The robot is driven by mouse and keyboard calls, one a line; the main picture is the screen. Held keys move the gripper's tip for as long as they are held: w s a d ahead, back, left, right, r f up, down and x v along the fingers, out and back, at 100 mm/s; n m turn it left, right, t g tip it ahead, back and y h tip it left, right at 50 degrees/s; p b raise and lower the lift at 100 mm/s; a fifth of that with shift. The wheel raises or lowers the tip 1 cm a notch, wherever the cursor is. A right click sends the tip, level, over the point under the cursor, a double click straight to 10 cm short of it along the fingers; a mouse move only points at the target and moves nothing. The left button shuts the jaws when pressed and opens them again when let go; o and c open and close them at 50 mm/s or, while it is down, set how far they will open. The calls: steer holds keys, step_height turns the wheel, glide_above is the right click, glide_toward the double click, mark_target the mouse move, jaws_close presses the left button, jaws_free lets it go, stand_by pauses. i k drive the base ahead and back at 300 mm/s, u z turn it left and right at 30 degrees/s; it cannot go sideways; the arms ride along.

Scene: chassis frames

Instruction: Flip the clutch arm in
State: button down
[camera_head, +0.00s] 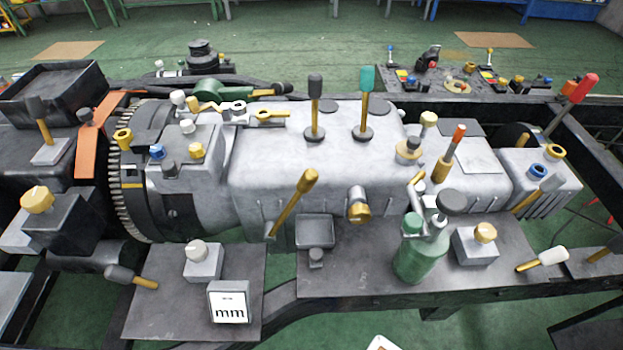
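A grey gearbox casing (270,165) lies across the middle of the chassis, with a toothed flywheel ring (128,190) at its left end. No part is labelled as the clutch arm, and I cannot tell which lever it is. A yellow lever (293,204) leans up and to the right from the casing's front side. A small white and yellow linkage (222,107) lies on top near the flywheel. Two upright levers, one dark-knobbed (315,105) and one teal-knobbed (364,104), stand on top. My gripper is not seen; a white piece shows at the bottom edge.
A green bottle-like part (420,255) and a yellow-knobbed block (477,244) stand on the front plate. A red-knobbed lever (572,103) leans at right. Black chassis rails border the casing. Green floor is open behind.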

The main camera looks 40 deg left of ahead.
mark_target(310, 177)
steer(key=u, duration=1.65)
steer(key=k, duration=0.5)
steer(key=u, duration=0.45)
steer(key=i, duration=0.75)
steer(key=z, duration=0.4)
